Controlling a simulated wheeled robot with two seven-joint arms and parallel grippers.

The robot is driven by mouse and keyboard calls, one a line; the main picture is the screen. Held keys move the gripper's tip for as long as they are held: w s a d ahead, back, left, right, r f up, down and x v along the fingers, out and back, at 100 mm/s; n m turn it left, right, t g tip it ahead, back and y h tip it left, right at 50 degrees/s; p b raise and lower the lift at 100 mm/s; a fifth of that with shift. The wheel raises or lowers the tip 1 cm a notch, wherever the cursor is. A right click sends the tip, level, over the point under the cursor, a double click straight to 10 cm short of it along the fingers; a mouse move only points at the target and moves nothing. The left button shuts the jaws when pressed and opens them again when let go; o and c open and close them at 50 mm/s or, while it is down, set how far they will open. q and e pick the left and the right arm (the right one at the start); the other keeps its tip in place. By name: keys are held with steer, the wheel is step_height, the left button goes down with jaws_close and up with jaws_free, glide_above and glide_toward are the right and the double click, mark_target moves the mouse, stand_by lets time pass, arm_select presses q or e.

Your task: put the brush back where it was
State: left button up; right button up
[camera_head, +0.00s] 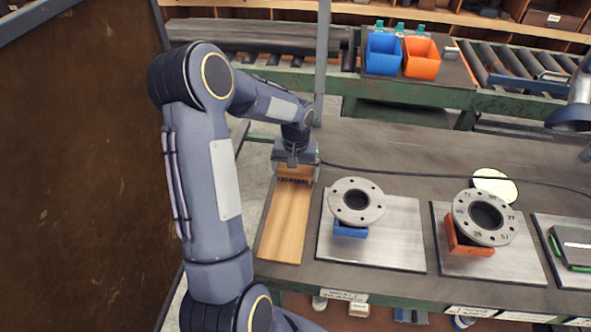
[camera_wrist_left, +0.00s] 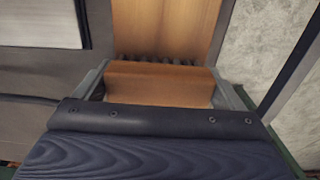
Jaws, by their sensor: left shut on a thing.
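The brush (camera_head: 296,173) has a wooden block and a row of dark bristles along its edge. My left gripper (camera_head: 295,168) is shut on the brush, above the far end of a wooden board (camera_head: 287,222) on the bench's left side. In the left wrist view the brush block (camera_wrist_left: 160,82) sits between the two fingers (camera_wrist_left: 160,88), with the bristles toward the board (camera_wrist_left: 167,28). I cannot tell whether the bristles touch the board. My right gripper is out of view.
Right of the board, a grey flange (camera_head: 372,207) rests on a blue support on a metal plate (camera_head: 398,240). Further right, another flange (camera_head: 464,232) sits on an orange support. A dark cable (camera_head: 410,174) crosses the bench behind them. Blue (camera_head: 383,56) and orange (camera_head: 421,60) bins stand at the back.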

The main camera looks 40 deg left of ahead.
arm_select(q)
steer(key=o, duration=0.6)
steer(key=shift+f, duration=0.1)
step_height(320, 180, up, 12)
steer(key=shift+r+b, duration=0.2)
steer(key=shift+b, duration=0.25)
stand_by(0.4)
